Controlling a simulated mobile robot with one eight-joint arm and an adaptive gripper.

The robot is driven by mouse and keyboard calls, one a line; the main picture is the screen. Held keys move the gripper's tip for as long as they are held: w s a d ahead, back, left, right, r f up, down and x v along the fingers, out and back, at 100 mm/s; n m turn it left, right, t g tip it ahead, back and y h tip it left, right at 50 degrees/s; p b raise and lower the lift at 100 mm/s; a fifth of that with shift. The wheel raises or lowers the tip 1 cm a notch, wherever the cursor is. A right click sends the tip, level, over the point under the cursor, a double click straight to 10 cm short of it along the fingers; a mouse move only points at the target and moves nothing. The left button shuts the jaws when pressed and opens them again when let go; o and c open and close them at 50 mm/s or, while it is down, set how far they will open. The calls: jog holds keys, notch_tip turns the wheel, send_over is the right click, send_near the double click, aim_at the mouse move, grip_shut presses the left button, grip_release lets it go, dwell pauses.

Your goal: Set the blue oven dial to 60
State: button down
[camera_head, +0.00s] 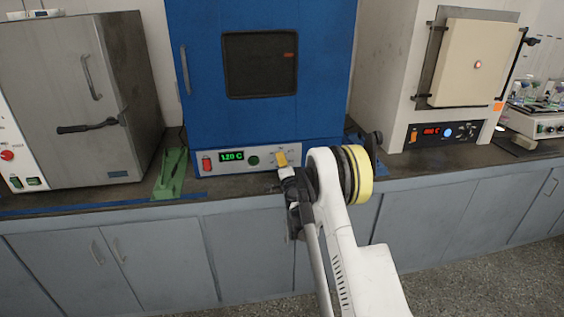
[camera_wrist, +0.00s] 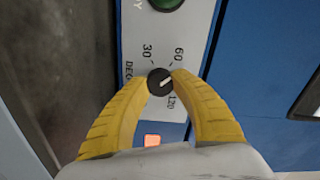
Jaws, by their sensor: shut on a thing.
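The blue oven (camera_head: 258,119) stands at the middle of the bench, and its front panel (camera_head: 214,163) has a green display reading about 120 C. The oven dial (camera_wrist: 160,82) is a small black round knob with a white line slanting up to the right. The line appears to lie between the 60 and 120 markings; its exact setting is hard to tell. A 30 marking is at the upper left. My gripper (camera_wrist: 159,78) has its yellow fingers closed on the dial from both sides. In the head view, my gripper (camera_head: 281,160) covers the dial.
A cream furnace (camera_head: 474,65) is at the right. Cabinets (camera_head: 110,265) front the bench.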

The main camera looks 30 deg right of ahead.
jog(key=shift+n, duration=1.1)
jog(key=c, duration=1)
grip_release()
jog(key=shift+s, duration=0.1)
jog(key=v, duration=1.1)
jog(key=shift+s, duration=0.35)
jog(key=shift+a+r, duration=0.1)
jog(key=shift+a, duration=0.05)
